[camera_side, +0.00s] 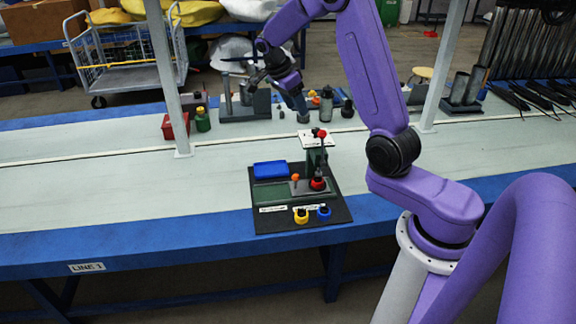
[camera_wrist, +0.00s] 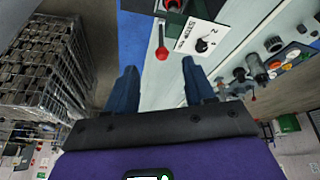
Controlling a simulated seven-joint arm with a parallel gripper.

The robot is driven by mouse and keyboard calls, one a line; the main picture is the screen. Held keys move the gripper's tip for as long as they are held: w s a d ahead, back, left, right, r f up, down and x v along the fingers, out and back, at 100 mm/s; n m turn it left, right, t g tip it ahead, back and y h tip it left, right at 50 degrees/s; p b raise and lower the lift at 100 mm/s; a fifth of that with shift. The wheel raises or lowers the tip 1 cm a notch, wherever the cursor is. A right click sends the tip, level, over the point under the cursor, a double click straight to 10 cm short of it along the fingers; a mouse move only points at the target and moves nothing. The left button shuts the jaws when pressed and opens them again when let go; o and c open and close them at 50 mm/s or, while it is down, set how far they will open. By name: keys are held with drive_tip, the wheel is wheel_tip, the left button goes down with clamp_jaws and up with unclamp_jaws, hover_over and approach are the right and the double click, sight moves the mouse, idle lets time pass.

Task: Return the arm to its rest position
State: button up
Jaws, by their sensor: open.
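My gripper (camera_side: 301,108) is at the end of my purple arm, above the far part of the workbench in the side view. Its fingers point down and to the right, close to or in front of several small items; the exact gap cannot be told. In the wrist view, my gripper (camera_wrist: 160,68) has its two blue fingers spread wide, with nothing between them. A red-knobbed lever (camera_wrist: 162,50) and a white label plate (camera_wrist: 201,38) show beyond the fingertips.
The left bench is clear.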

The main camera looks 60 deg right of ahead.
drive_tip(key=s+a+r+n+t+y, duration=0.15)
drive_tip(key=s+a+n, duration=0.25)
drive_tip(key=a+n, duration=0.55)
drive_tip(key=s+a+r+n+t, duration=0.1)
drive_tip(key=s+a+r+n, duration=0.1)
drive_tip(key=s+a+n, duration=0.5)
drive_tip(key=s+a+n+y, duration=0.1)
drive_tip(key=s+a+n, duration=0.2)
drive_tip(key=s+n, duration=0.6)
drive_tip(key=s+a+n+y, duration=0.2)
drive_tip(key=s+a+n, duration=0.2)
drive_tip(key=s+n, duration=0.5)
drive_tip(key=shift+s+f, duration=0.4)
drive_tip(key=shift+s, duration=0.25)
